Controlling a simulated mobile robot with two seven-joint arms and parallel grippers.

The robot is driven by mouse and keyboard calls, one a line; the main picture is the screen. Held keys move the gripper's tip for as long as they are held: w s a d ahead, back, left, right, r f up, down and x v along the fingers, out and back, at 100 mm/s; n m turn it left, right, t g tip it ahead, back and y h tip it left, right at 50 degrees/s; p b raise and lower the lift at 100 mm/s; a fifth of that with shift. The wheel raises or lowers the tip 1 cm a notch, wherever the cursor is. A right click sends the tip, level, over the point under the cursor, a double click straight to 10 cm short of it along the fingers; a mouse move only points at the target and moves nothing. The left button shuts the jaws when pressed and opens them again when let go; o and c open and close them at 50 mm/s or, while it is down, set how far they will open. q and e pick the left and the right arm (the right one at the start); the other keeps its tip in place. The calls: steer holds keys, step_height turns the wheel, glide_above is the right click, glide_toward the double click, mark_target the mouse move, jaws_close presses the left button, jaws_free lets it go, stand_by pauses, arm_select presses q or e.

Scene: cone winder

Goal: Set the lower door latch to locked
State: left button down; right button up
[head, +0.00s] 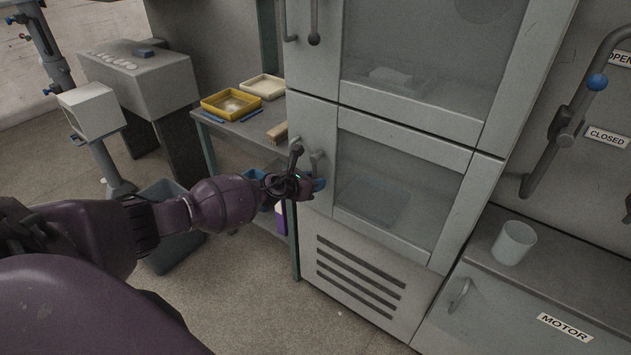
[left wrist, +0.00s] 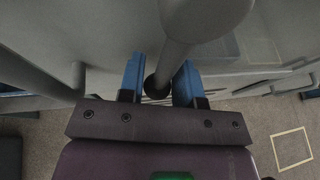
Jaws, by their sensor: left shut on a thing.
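The lower door (head: 395,238) of the grey cabinet is closed, with a window in it. At its left edge is the lower door latch, a grey lever (head: 296,155); a second grey handle (head: 318,160) stands just right of it. My left gripper (head: 308,187) is at this lever, its blue fingertip showing, and partly hides it. In the left wrist view the blue fingers (left wrist: 160,82) stand on either side of a grey bar (left wrist: 187,40) with a dark round end, shut on it. The latch's marking and exact setting cannot be read. My right gripper is not in view.
The upper door's handles (head: 314,25) are above. A side table (head: 240,130) with yellow (head: 230,104) and cream (head: 262,87) trays stands left of the cabinet. A white cup (head: 513,243) stands on the right-hand counter.

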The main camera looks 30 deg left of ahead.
arm_select(q)
steer(key=shift+a, duration=0.1)
steer(key=c, duration=0.8)
jaws_free()
steer(key=shift+s+r, duration=0.15)
steer(key=p+v, duration=0.3)
steer(key=v, duration=0.7)
steer(key=shift+s, duration=0.2)
